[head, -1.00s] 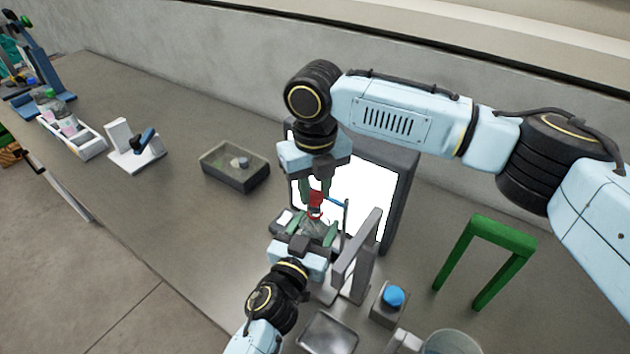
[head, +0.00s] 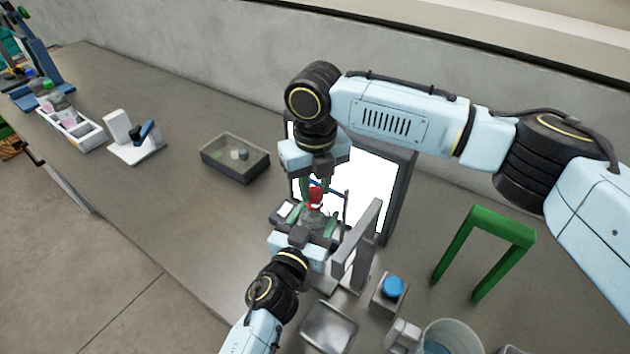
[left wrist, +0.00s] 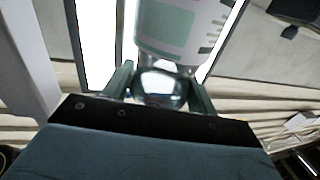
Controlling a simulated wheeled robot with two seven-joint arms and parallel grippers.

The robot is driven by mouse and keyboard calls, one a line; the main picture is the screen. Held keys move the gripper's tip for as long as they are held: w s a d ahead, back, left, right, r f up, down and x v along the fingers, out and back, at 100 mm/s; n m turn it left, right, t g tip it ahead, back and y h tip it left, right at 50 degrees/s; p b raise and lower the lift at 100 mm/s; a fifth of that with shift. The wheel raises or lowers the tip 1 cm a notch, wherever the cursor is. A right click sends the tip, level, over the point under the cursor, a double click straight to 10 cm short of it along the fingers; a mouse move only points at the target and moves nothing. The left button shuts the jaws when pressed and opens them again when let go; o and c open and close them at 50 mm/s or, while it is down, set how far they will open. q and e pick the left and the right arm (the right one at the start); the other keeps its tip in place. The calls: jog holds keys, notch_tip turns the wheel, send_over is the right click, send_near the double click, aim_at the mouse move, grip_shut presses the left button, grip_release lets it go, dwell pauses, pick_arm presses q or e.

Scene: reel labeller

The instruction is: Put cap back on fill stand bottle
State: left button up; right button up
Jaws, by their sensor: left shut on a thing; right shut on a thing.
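A clear bottle (head: 315,226) stands at the fill stand, in front of the bright white panel. My left gripper (head: 314,229), coming from below in the head view, is shut on it with green fingers. The left wrist view shows these fingers (left wrist: 160,88) around a clear narrow part of the bottle, beside its white and green label (left wrist: 178,28). A red cap (head: 315,197) is at the bottle's top. My right gripper (head: 314,189) comes down from above and is shut on the cap. Whether the cap is seated on the neck cannot be told.
A blue button box (head: 390,294), green frame (head: 486,245) and clear container (head: 450,340) are at right. An open tray (head: 236,160) lies left, with clear table around it.

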jog(key=shift+f, duration=0.55)
dwell(0.4)
